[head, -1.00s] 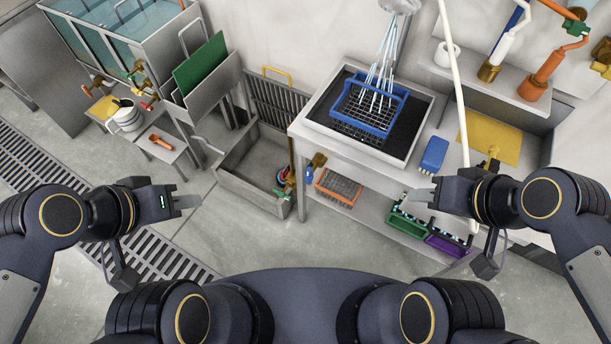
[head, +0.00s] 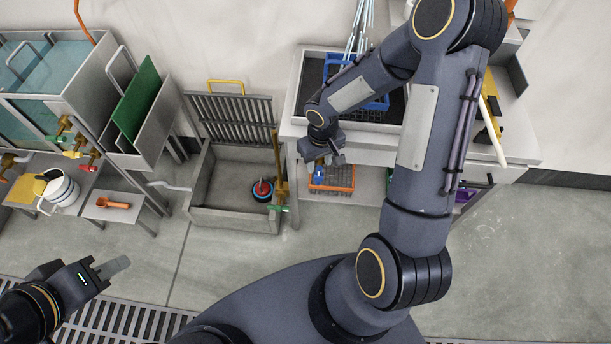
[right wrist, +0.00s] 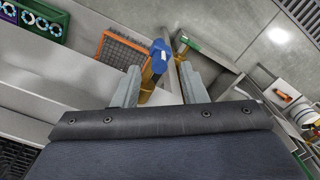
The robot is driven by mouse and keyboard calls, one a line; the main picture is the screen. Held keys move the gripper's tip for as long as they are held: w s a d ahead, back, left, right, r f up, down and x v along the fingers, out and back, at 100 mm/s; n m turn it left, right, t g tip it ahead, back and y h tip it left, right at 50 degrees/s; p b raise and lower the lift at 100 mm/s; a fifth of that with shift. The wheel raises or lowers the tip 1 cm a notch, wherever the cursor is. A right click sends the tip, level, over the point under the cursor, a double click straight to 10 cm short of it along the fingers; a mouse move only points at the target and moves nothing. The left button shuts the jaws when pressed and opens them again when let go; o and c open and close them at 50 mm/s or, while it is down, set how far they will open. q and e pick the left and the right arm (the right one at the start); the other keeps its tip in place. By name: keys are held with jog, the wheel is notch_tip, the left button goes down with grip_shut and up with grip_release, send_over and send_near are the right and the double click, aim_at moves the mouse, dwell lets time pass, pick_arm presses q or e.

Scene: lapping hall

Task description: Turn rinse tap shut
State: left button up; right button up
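The tap with a blue handle (right wrist: 158,55) and brass body (right wrist: 148,82) is on the front of the rinse bench (head: 300,110). In the right wrist view the handle lies beyond and between the two finger tips. My right gripper (right wrist: 160,76) is open, with its fingers apart on either side of the tap; contact cannot be told. In the head view my right gripper (head: 330,160) is at the bench front and hides most of the tap. Pale water streams (head: 358,28) fall to the blue basket (head: 376,103). My left gripper (head: 114,268) is far left, away from the tap.
An orange-rimmed basket (head: 332,178) sits on the shelf below the tap. Left are a floor basin (head: 232,219) with a green-handled tap (head: 280,208), and tank taps (head: 80,148) with coloured handles. My right arm covers much of the bench. The floor in front is clear.

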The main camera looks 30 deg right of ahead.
aim_at(319, 175)
notch_tip(319, 175, down, 7)
jog(key=shift+f, duration=0.2)
dwell(0.3)
grip_shut()
